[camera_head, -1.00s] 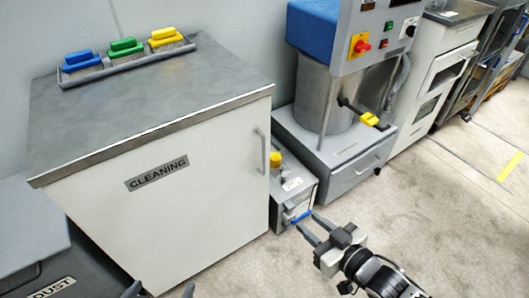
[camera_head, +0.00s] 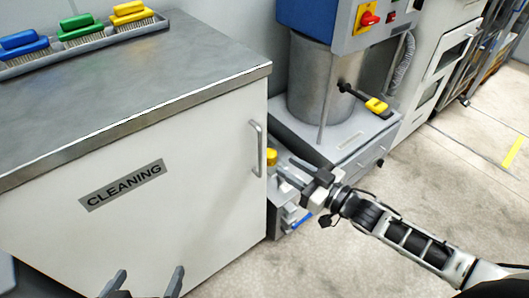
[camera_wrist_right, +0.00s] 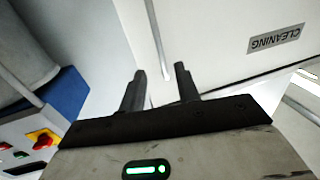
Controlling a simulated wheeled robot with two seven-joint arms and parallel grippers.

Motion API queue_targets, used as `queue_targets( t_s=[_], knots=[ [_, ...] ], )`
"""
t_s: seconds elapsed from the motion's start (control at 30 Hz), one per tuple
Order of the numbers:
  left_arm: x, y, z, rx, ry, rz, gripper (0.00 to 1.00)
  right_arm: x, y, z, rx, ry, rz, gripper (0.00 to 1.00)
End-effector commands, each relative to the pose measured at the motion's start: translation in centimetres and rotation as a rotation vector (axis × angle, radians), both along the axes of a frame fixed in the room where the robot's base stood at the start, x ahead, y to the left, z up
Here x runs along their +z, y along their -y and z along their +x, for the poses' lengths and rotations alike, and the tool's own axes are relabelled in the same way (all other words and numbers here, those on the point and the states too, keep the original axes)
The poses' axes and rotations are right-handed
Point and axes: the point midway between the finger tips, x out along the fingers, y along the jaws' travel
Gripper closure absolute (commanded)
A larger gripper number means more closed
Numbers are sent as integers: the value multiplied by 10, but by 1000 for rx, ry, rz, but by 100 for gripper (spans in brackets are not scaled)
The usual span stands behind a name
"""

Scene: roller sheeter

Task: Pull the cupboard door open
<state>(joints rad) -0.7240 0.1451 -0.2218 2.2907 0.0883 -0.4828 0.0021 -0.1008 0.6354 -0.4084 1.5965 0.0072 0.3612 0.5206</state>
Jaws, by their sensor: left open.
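The white cupboard (camera_head: 200,150) has a grey metal top and a CLEANING label (camera_head: 122,186); its door is shut. A vertical bar handle (camera_head: 257,147) is at the door's right edge. In the right wrist view the handle (camera_wrist_right: 155,38) runs down toward the gap between my fingertips. My right gripper (camera_head: 287,168) is open and empty, just right of the handle's lower end. Its fingers (camera_wrist_right: 160,78) are apart in the wrist view; I cannot tell how deep the handle is relative to them. My left gripper (camera_head: 151,271) is open and empty, low in front of the door.
Yellow, green and blue brushes (camera_head: 80,35) stand in a rack on the cupboard top. A machine with a steel drum (camera_head: 313,85) stands behind. The floor (camera_head: 440,190) at right is clear.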

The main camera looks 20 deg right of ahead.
Motion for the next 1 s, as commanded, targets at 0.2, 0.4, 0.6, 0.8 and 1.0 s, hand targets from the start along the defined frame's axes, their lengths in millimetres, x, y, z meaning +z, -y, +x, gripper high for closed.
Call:
queue_targets(
  t_s=[0.2,0.4,0.6,0.8,1.0],
  knots=[
    [-5,0,0,0,4,1,6,0,-25,42,0,4,1,68],
    [-6,0,0,-1,9,1,6,-1,-40,66,0,0,0,68],
    [-5,0,-1,-3,10,2,6,0,-46,75,0,-1,-1,68],
    [-4,0,-1,-6,13,3,6,0,-46,75,0,-1,-1,68],
    [-4,1,-1,-7,12,4,6,0,-46,75,0,-1,-1,100]
  ],
)
